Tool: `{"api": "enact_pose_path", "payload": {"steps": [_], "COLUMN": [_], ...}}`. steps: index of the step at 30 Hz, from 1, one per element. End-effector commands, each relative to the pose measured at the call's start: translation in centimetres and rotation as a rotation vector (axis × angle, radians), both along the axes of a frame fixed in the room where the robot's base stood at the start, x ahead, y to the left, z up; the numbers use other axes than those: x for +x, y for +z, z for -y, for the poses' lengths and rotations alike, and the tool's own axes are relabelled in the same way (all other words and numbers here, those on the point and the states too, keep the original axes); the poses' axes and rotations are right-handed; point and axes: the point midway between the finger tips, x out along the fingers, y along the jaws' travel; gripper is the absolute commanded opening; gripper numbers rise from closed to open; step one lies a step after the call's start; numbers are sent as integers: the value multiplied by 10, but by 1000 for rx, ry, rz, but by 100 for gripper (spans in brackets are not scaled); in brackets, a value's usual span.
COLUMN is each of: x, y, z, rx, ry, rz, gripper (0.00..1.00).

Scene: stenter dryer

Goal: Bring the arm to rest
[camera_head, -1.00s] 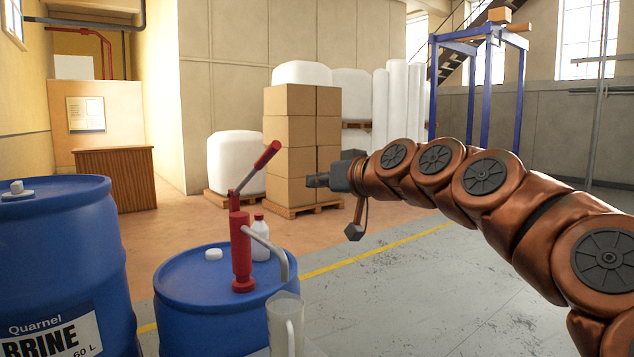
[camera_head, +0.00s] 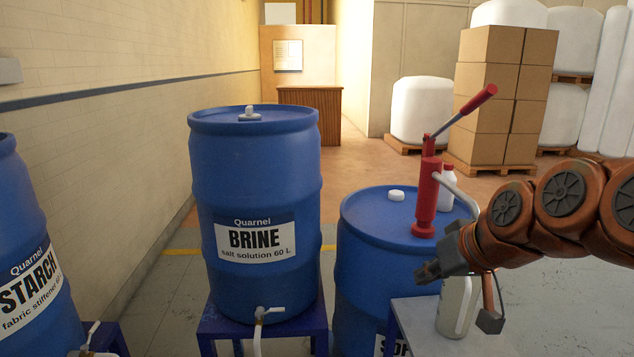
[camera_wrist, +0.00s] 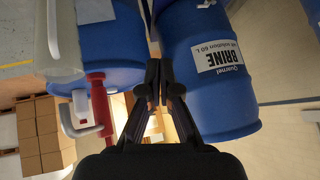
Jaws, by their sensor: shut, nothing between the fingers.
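My copper-coloured arm reaches in from the right in the head view. My gripper (camera_head: 428,271) is shut and empty, in front of the blue drum with the red hand pump (camera_head: 426,190). In the wrist view my gripper (camera_wrist: 154,98) shows its two dark fingers together. The brine drum (camera_head: 256,180) stands left of my gripper; it also shows in the wrist view (camera_wrist: 195,100), close to the right of the fingers. A whitish jug (camera_head: 455,306) stands on a grey surface just behind and below my gripper.
The starch drum (camera_head: 30,260) is at the left edge. The brine drum sits on a blue stand (camera_head: 290,325) with a tap (camera_head: 262,315) in front. A white bottle (camera_head: 447,187) and a white cap (camera_head: 397,195) are on the pump drum. Stacked cartons (camera_head: 490,95) stand behind on a pallet.

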Motion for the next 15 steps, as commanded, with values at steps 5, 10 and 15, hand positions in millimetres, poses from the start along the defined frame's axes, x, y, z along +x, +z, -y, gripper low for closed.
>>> {"api": "enact_pose_path", "payload": {"steps": [5,10,15], "x": [-72,-146,-202], "y": [-82,-140,-171], "z": [-24,-24,-16], "rx": [-80,-156,-216], "ry": [24,0,-39], "rz": [-282,-530,-702], "gripper": [0,0,0]}}
